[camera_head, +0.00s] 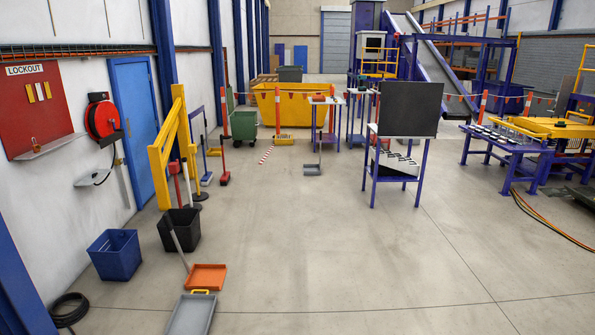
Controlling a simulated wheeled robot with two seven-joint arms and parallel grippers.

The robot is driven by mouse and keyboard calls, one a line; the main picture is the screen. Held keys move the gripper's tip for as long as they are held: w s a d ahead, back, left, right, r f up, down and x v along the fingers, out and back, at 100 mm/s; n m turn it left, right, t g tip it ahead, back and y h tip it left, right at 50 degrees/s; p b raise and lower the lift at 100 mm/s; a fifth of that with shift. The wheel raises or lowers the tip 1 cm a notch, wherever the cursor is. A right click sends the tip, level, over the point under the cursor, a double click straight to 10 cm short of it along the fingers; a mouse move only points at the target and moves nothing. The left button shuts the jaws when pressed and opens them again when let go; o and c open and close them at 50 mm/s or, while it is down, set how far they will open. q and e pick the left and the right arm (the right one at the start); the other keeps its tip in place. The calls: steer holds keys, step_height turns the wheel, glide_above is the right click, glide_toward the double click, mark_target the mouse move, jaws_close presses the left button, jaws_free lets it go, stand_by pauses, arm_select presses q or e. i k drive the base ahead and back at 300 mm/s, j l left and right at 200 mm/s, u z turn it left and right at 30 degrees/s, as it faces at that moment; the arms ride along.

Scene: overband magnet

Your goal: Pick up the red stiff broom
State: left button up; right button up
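A red broom-like tool (224,179) stands at the left of the middle distance in the head view. Its red head rests on the floor, with an upright red shaft above it. A red and white post seems to line up with the shaft, so I cannot tell where the shaft ends. A similar blue tool (206,179) stands just left of it, close to the yellow barrier. Bristle stiffness is too small to tell. Neither of my grippers is in view.
A yellow barrier (160,170), black bin (180,231) and blue bin (116,255) line the left wall. An orange pan (206,276) and grey tray (191,315) lie in front. A blue-legged stand (374,188) is right of centre. Open floor lies between.

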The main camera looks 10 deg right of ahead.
mark_target(224, 180)
steer(key=i+z, duration=0.4)
steer(key=i, duration=4.5)
steer(key=i+u, duration=0.15)
steer(key=i, duration=0.3)
steer(key=i+u, duration=0.15)
steer(key=i, duration=0.3)
steer(key=i+l+u, duration=0.15)
steer(key=i, duration=0.35)
steer(key=i+l+u, duration=0.15)
steer(key=i, duration=0.3)
steer(key=i+l+u, duration=0.15)
steer(key=i, duration=0.25)
